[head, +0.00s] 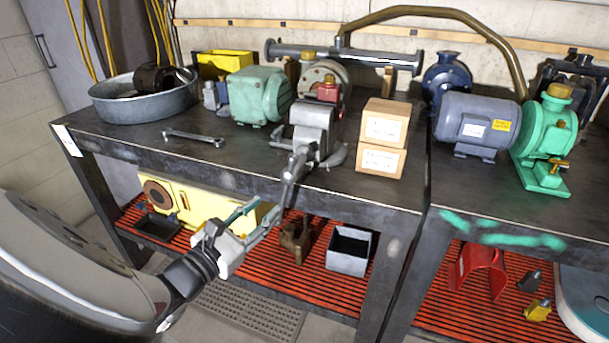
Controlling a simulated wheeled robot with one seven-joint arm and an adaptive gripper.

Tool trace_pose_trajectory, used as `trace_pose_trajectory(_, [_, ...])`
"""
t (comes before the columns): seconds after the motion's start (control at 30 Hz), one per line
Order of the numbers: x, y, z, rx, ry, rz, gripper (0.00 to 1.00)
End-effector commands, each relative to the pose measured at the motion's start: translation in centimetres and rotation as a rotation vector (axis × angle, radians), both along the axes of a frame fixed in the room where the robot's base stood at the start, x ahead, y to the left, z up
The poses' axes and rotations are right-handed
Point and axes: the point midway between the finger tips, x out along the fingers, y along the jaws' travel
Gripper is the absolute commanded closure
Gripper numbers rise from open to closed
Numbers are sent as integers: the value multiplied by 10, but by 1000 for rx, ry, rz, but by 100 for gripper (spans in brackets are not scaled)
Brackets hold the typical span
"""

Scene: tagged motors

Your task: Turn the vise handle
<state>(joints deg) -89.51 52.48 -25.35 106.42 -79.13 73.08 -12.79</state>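The grey vise (316,128) stands at the front edge of the left workbench, in the middle of the head view. Its handle (291,175) is a grey bar hanging down, slightly tilted, in front of the bench edge. My gripper (269,207) reaches up from the lower left, below and left of the handle. Its two fingers are spread apart, with nothing seen between them. The right fingertip overlaps or lies close to the handle's lower end; I cannot tell whether they touch.
Two stacked cardboard boxes (382,138) stand right of the vise. A green motor (258,95), a wrench (194,138) and a round metal pan (140,104) are to its left. Below is a red slatted shelf (310,279) with a yellow case (199,204) and a grey bin (348,251).

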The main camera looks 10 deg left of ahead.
Motion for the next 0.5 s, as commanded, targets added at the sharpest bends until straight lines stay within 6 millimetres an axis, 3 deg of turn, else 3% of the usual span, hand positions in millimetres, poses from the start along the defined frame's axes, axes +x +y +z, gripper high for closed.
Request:
trace_pose_trajectory(0.2, [42, -15, -3, 0, 0, -3, 68])
trace_pose_trajectory(0.5, [78, -27, -2, -1, 0, 0, 68])
